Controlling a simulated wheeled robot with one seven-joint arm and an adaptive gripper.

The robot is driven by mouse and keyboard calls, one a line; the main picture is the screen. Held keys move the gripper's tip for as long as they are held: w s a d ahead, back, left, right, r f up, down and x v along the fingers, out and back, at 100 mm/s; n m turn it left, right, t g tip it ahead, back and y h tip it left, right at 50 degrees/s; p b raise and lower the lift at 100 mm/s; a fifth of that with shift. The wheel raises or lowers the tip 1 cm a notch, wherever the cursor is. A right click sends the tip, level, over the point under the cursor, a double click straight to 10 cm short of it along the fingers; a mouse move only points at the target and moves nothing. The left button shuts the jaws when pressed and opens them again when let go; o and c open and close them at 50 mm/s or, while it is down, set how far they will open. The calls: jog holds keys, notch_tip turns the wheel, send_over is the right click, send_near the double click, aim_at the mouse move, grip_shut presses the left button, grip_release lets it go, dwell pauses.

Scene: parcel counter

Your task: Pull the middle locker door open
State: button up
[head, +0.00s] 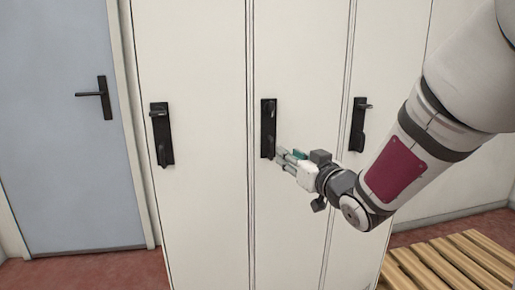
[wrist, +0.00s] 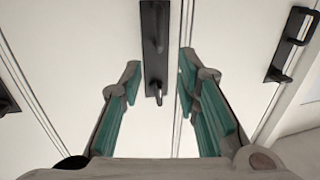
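Three tall cream locker doors stand side by side, all shut. The middle locker door (head: 296,60) has a black upright handle plate (head: 268,128). In the wrist view the middle door's plate (wrist: 155,45) shows with a small handle (wrist: 155,90) at its lower end. My gripper (head: 280,155) is at the lower end of this plate in the head view. In the wrist view its two teal-padded fingers (wrist: 158,85) are spread wide, one on each side of the handle, with nothing between them held. Whether the fingertips touch the door, I cannot tell.
The left locker's handle (head: 161,135) and the right locker's handle (head: 359,124) flank the middle one. A blue-grey door (head: 60,170) is at the left. A slatted wooden bench (head: 455,262) stands at the lower right.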

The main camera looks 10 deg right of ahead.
aim_at(272, 144)
jog(key=w, duration=0.3)
jog(key=w+a+b, duration=0.1)
jog(key=w, duration=0.3)
jog(key=w+a, duration=0.1)
jog(key=w, duration=0.2)
jog(key=shift+w, duration=0.35)
jog(key=shift+a, duration=0.1)
grip_shut()
